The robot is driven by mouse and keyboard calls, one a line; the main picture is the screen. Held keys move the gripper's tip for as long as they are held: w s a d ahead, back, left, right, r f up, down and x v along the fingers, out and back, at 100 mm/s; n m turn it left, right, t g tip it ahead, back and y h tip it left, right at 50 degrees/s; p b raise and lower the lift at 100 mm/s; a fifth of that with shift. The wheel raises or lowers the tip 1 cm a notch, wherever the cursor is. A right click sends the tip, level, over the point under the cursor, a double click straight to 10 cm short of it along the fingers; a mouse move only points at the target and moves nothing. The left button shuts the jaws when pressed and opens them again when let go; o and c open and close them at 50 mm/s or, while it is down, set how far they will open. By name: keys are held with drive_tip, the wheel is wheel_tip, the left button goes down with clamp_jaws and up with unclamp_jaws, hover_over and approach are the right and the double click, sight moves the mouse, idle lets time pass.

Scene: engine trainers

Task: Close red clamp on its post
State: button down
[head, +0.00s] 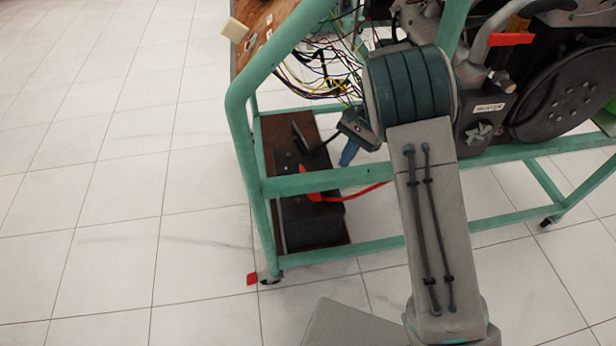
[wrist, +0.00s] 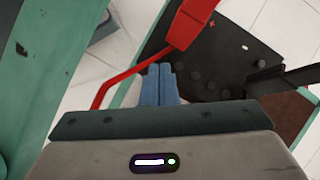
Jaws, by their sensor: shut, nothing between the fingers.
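The red clamp (head: 315,197) sits at the top of the black battery (head: 310,222), with a red cable running off to the right. My gripper (head: 348,155) has blue fingers pressed together, empty, pointing down above and right of the clamp in the head view. The fingertips (wrist: 159,70) appear close to the clamp's lower end; whether they touch is unclear. The post is not clearly visible.
The battery stands on a brown board (head: 342,225) inside the green frame (head: 258,190). A frame tube (wrist: 28,75) runs along the left of the wrist view. The red cable (wrist: 118,80) passes left of my fingers. Loose wires (head: 315,82) hang above; open tiled floor lies left.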

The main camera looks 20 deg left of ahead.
drive_tip(key=s+a+f+b, duration=0.1)
drive_tip(key=s+a+f, duration=0.1)
drive_tip(key=a, duration=0.3)
drive_tip(key=shift+s+a+f, duration=0.2)
drive_tip(key=shift+s+a, duration=0.05)
drive_tip(key=shift+s, duration=0.45)
drive_tip(key=shift+a, duration=0.15)
idle(1.4)
drive_tip(key=shift+s+a+f, duration=0.15)
drive_tip(key=shift+s+a, duration=0.05)
drive_tip(key=shift+s+a+f, duration=0.3)
drive_tip(key=shift+s+a, duration=0.1)
drive_tip(key=shift+a, duration=0.3)
drive_tip(key=shift+s+a+f, duration=0.3)
drive_tip(key=shift+s+a, duration=0.1)
drive_tip(key=shift+a, duration=0.25)
idle(1.7)
drive_tip(key=shift+w+d+r, duration=0.1)
drive_tip(key=shift+d, duration=0.05)
drive_tip(key=shift+w+d+r+p, duration=0.35)
drive_tip(key=shift+w+d+p, duration=0.2)
drive_tip(key=shift+d, duration=0.25)
drive_tip(key=shift+w+d+r+p, duration=0.35)
drive_tip(key=shift+d+p, duration=0.2)
drive_tip(key=shift+d, duration=0.2)
